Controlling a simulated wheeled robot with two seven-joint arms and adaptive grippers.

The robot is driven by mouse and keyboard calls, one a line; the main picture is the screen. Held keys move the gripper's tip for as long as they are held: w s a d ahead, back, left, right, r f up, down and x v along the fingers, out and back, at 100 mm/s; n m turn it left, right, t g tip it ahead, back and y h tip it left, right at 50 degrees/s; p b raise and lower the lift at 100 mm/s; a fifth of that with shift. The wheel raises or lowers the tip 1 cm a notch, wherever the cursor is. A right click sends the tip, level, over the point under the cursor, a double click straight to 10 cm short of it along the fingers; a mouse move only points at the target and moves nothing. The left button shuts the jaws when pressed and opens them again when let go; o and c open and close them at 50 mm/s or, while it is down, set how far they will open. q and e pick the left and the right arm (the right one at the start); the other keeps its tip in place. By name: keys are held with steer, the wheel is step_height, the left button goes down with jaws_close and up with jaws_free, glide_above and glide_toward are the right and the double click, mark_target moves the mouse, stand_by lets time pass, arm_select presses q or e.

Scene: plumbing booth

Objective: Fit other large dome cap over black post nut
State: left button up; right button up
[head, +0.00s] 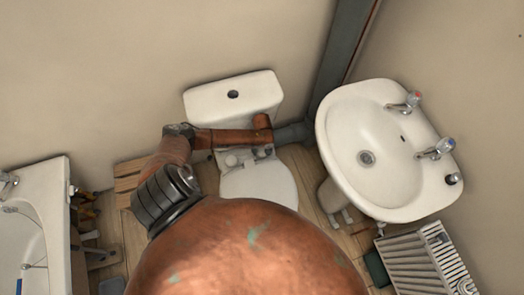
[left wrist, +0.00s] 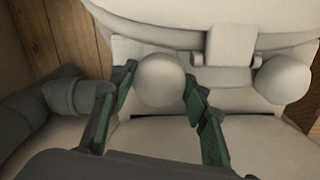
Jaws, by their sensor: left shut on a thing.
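My left gripper (left wrist: 160,82) has its green-padded fingers on both sides of a white dome cap (left wrist: 160,78) and is shut on it. The cap sits over the hinge area behind the toilet seat, at the level of the white ceramic. A second white dome cap (left wrist: 283,79) stands at the right end of the hinge in the left wrist view. The toilet seat (head: 258,185) also shows in the head view, where my arm partly covers the hinge area. No black post nut shows; whether one is under the held cap is hidden. My right gripper is not in view.
The cistern (head: 232,95) stands behind the seat, close to my arm. A grey pipe (left wrist: 70,98) lies left of the gripper in the left wrist view. A washbasin (head: 385,150) and radiator (head: 425,262) are at the right, a bathtub (head: 40,220) at the left.

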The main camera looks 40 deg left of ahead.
arm_select(q)
steer(key=shift+s+f, duration=0.2)
steer(key=shift+f, duration=0.1)
steer(key=shift+c, duration=0.2)
steer(key=o, duration=1.3)
steer(key=shift+w, duration=0.1)
steer(key=shift+r, duration=0.1)
step_height(320, 180, up, 7)
steer(key=shift+r, duration=0.2)
steer(key=shift+d, duration=0.1)
